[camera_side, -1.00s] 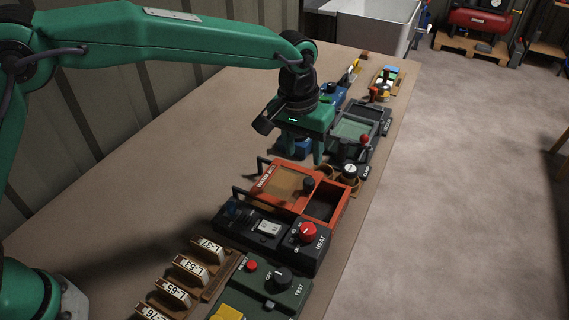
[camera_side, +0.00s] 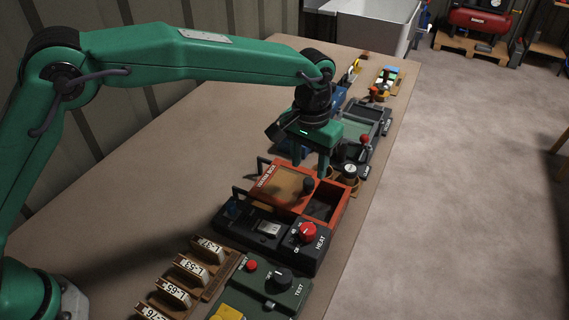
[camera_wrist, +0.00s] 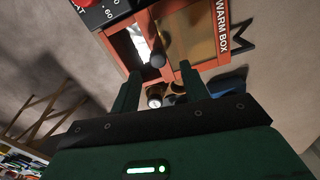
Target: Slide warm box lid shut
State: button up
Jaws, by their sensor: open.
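The warm box (camera_side: 268,178) is an orange-red tray with a tan sliding lid (camera_side: 287,184), which covers its left part. The right part of the box is uncovered and dark inside. A black knob (camera_side: 308,185) stands at the lid's right end. My gripper (camera_side: 310,166) is open and empty, fingers pointing down, above and just behind the knob. In the wrist view the knob (camera_wrist: 157,61) shows beyond and between the two fingertips, with the tan lid (camera_wrist: 192,30) to its right and the opening to its left. I see no contact with the knob.
A black HEAT unit (camera_side: 268,232) with a red dial stands close in front of the box. Label racks (camera_side: 190,268) stand at front left. The table's left side is clear.

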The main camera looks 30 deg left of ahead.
aim_at(309, 180)
jog(key=shift+d+f, duration=0.1)
jog(key=shift+f, duration=2.2)
grip_shut()
